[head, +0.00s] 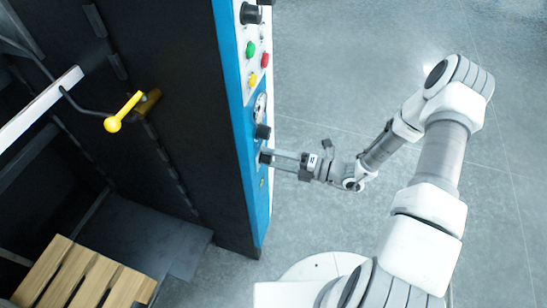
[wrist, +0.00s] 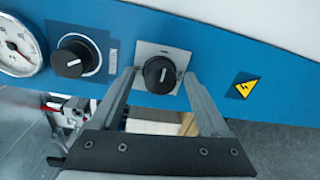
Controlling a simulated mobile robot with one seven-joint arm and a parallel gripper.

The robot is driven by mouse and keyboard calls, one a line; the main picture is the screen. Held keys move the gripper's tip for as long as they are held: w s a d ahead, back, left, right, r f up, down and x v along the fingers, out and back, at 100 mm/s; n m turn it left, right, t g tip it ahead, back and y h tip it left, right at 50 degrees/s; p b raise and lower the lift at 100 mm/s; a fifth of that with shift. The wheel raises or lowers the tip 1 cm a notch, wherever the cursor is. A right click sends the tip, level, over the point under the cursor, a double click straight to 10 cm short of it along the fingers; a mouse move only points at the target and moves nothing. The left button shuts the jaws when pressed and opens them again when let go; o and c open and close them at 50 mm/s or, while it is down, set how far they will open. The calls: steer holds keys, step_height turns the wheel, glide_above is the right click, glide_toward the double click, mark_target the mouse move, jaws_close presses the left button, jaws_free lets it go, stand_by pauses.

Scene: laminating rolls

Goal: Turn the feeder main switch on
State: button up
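A black rotary knob on a square metal plate, apparently the main switch (wrist: 160,74), sits on the blue panel next to a yellow lightning sign (wrist: 244,85). Its white pointer mark stands near upright in the wrist view, leaning slightly. My gripper (wrist: 158,82) is open, one finger on each side of this knob, with a small gap showing on both sides. In the head view my gripper (head: 275,160) reaches from the right to the lower knob (head: 266,157) on the panel's edge. Whether the fingers touch the knob cannot be told.
A second black knob (wrist: 76,57) and a round gauge (wrist: 20,46) lie close to the left in the wrist view. Green and red buttons (head: 265,60) are higher on the panel. A yellow-ended lever (head: 113,124) and wooden slats (head: 80,275) are left. Floor right is clear.

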steer(key=b+v, duration=0.1)
steer(key=v, duration=1.6)
steer(key=shift+d, duration=0.2)
steer(key=shift+s, duration=0.1)
